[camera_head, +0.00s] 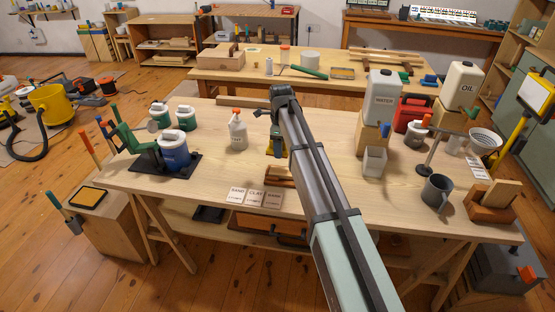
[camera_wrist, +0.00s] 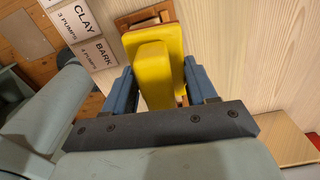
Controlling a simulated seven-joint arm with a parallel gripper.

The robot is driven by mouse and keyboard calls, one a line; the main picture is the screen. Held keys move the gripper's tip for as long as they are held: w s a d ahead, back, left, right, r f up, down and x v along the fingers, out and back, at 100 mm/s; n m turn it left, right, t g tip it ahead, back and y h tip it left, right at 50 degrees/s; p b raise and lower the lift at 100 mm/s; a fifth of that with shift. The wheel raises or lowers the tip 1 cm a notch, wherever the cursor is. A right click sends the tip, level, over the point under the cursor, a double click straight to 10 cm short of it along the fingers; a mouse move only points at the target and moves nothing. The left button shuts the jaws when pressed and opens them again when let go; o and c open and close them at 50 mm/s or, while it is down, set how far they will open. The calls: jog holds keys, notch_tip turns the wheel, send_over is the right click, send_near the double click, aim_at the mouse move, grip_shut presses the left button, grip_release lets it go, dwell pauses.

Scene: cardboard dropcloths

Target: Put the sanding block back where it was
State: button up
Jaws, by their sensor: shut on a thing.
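The yellow block, which looks like the sanding block, is between the two blue fingers of my gripper (camera_wrist: 160,85) in the wrist view. My gripper is shut on the yellow block (camera_wrist: 155,62). In the head view the yellow block (camera_head: 277,149) shows just left of my arm, over the middle of the near table, partly hidden by the arm. A small wooden holder (camera_head: 279,177) lies on the table nearer the front edge, and part of it shows beyond the block in the wrist view. I cannot tell whether the block touches anything below.
Cards (camera_head: 254,197) lie at the near table's (camera_head: 330,200) front edge. A white bottle (camera_head: 238,131) stands left of my gripper. A blue-labelled tub (camera_head: 174,152) stands farther left. The water jug (camera_head: 383,99), grey mug (camera_head: 436,191) and brown block (camera_head: 491,208) are on the right.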

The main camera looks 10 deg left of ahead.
jog(key=w+a, duration=0.5)
jog(key=w, duration=0.6)
jog(key=shift+n, duration=0.5)
jog(key=shift+d+f, duration=0.15)
jog(key=shift+f, duration=2.45)
jog(key=shift+d+f, duration=0.1)
jog(key=shift+f, duration=2.5)
jog(key=shift+f, duration=0.2)
jog(key=o, duration=1.1)
jog(key=shift+r, duration=0.15)
notch_tip(320, 180, up, 12)
jog(key=shift+r, duration=0.1)
jog(key=shift+o, duration=0.2)
